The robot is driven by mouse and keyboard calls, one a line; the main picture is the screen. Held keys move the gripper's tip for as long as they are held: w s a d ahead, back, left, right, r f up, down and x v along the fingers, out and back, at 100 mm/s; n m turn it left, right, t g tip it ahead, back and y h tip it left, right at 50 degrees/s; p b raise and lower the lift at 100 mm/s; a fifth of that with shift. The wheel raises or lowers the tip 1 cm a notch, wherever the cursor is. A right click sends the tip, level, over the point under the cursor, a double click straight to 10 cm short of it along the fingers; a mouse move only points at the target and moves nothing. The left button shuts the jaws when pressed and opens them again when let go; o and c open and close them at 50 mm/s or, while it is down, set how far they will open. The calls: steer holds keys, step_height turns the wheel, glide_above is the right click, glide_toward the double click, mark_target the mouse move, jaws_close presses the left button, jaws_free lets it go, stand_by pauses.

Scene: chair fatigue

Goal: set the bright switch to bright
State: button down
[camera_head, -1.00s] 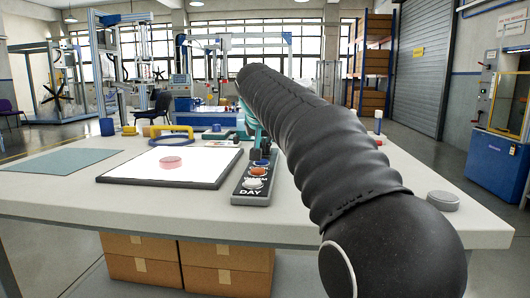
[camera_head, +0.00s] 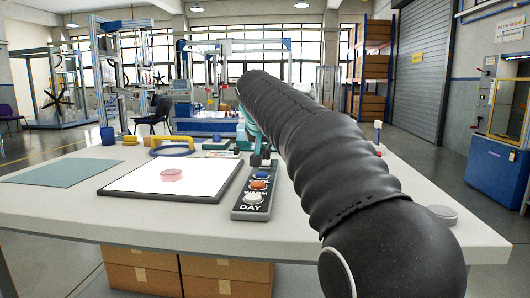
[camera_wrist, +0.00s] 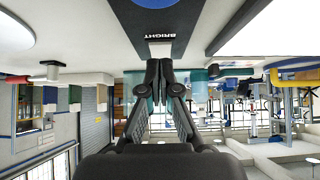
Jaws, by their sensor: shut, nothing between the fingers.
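The dark control strip (camera_head: 238,204) lies on the table, with a white button (camera_head: 252,197) marked DAY, an orange button (camera_head: 258,184) and a blue button (camera_head: 262,174) in a row. In the wrist view, the word BRIGHT shows on the strip (camera_wrist: 185,22), beside a small pale grey piece (camera_wrist: 160,49) that looks like the bright switch. My gripper (camera_wrist: 159,66) is shut and empty, its tips close to that piece; I cannot tell if they touch. In the head view, my gripper (camera_head: 261,160) is at the strip's far end, where the switch is hidden or too small to make out.
A lit white panel (camera_head: 130,185) with a pink round dish (camera_head: 173,175) lies left of the strip. A yellow-handled item (camera_head: 171,141) is behind it. A teal mat (camera_head: 62,173) is at left, a grey disc (camera_head: 442,213) at right. The table's front is bare.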

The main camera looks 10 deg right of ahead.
steer(key=shift+r+p, duration=0.55)
steer(key=shift+r, duration=0.05)
steer(key=r+p, duration=0.3)
steer(key=shift+s+a+r, duration=0.1)
steer(key=shift+s+r, duration=0.15)
steer(key=shift+r, duration=0.15)
steer(key=s+f+v, duration=0.1)
steer(key=v, duration=0.8)
steer(key=shift+s+a+f, duration=0.2)
steer(key=shift+s+a, duration=0.05)
steer(key=shift+s, duration=0.05)
steer(key=shift+s, duration=0.1)
